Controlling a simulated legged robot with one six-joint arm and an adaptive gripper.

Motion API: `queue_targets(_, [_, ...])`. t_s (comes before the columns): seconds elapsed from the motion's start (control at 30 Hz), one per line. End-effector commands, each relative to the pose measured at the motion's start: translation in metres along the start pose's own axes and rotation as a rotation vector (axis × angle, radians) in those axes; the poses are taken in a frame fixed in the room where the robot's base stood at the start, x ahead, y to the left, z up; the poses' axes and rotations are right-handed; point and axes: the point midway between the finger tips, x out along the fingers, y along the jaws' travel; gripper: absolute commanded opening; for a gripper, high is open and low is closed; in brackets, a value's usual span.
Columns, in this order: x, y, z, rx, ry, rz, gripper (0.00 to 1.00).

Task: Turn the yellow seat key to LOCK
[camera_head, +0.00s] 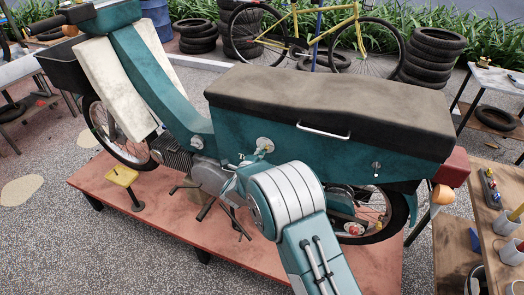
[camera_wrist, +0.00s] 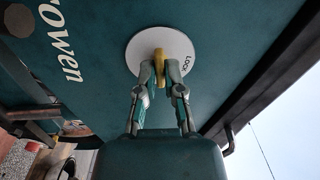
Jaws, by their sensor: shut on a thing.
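The yellow seat key (camera_wrist: 159,62) is on a round white plate (camera_wrist: 145,42) in the teal side panel of a motorbike. In the wrist view the key stands about upright in the picture, and the word LOCK is on the plate to its right. My gripper (camera_wrist: 160,74) is shut on the key, with one finger on each side. In the head view the plate (camera_head: 265,143) shows just past my gripper (camera_head: 258,154); the key is small there and partly hidden by my wrist.
The motorbike (camera_head: 390,147) stands on a reddish platform (camera_head: 130,185). Its dark seat (camera_head: 330,95) and a silver handle (camera_head: 323,131) are above and right of the plate. A wooden bench (camera_head: 487,215) with cups is at right. Tyres and a yellow bicycle (camera_head: 305,42) are behind.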

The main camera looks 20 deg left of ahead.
Motion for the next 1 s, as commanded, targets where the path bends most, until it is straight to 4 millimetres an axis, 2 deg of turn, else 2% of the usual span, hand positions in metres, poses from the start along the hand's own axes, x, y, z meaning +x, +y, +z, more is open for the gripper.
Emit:
queue_targets(0.27, [-0.0019, 0.0041, 0.0030, -0.191, -0.011, 0.007, 0.00])
queue_targets(1.0, [-0.0028, 0.0062, 0.0034, -0.894, -0.016, 0.005, 0.00])
